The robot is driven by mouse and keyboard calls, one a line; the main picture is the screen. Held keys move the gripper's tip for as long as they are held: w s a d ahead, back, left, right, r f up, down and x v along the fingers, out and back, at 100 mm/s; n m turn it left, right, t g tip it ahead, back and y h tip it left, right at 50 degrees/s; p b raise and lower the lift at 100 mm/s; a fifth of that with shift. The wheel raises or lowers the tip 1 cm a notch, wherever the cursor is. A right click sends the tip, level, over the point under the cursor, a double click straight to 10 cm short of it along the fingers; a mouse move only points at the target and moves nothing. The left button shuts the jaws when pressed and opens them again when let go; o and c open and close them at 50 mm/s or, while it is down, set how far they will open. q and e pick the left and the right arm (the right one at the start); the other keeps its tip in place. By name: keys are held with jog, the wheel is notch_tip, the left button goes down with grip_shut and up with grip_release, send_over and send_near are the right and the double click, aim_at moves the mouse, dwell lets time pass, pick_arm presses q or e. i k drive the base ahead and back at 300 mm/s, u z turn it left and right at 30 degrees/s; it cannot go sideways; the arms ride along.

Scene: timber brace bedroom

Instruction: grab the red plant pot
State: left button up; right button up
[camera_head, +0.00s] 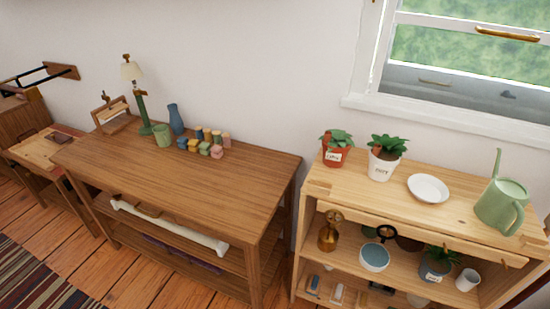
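The red plant pot (333,157) holds a small leafy green plant and carries a pale label. It stands upright on the top left of the light wooden shelf unit (440,204), close to the wall. A white plant pot (380,166) with a green plant and a label stands just to its right, with a small gap between the pots. Neither of my grippers shows in the head view.
A white plate (428,188) and a green watering can (502,204) stand farther right on the unit. The window sill (440,124) is above. A brown wooden table (185,183) to the left has a clear front half. Striped rug (40,281) lies lower left.

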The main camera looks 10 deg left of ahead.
aim_at(336, 143)
jog(key=u, duration=1.1)
jog(key=i, duration=0.9)
jog(key=z, duration=0.3)
